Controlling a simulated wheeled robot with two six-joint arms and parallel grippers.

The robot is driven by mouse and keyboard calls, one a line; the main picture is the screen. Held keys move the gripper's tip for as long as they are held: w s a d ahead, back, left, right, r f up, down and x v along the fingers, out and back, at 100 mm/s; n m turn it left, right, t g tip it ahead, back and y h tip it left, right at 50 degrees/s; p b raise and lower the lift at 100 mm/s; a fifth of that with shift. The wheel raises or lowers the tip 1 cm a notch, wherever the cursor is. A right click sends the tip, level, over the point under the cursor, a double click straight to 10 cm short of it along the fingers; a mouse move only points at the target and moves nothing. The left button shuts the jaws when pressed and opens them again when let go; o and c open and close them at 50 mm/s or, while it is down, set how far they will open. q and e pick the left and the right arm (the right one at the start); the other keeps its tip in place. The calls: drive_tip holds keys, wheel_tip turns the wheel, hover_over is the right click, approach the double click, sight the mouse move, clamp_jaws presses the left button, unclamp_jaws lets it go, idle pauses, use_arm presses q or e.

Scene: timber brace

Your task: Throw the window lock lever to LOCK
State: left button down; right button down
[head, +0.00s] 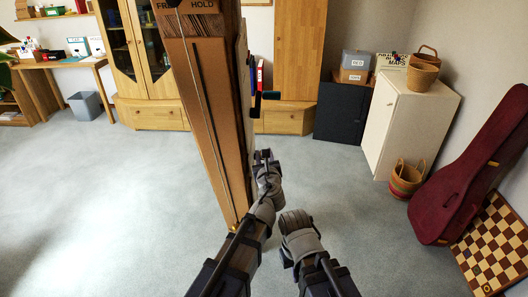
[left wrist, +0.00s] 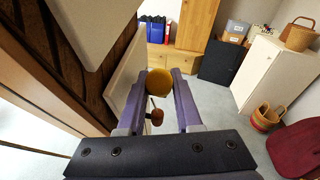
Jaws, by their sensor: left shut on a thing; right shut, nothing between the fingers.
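A tall timber brace (head: 205,120) stands in front of me, with a thin pale line down its face and a dark label at its top reading in part "HOLD". A dark handle (head: 270,95) juts out from its right side; I cannot tell which setting it is at. My left gripper (head: 264,158) is beside the brace's right side, below that handle. In the left wrist view its purple fingers are shut on a round yellow knob (left wrist: 160,82). A brown ball on a thin rod (left wrist: 156,117) shows below it. My right gripper (head: 286,262) is low, apart from the brace, shut and empty.
A pale panel (left wrist: 125,80) runs close along the left of my left gripper. A white cabinet (head: 405,125) with baskets stands at the back right, a red guitar case (head: 465,170) and chessboard (head: 490,245) at the right.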

use_arm(q)
drive_tip(key=c, duration=0.9)
unclamp_jaws()
drive_tip(key=shift+o, duration=0.2)
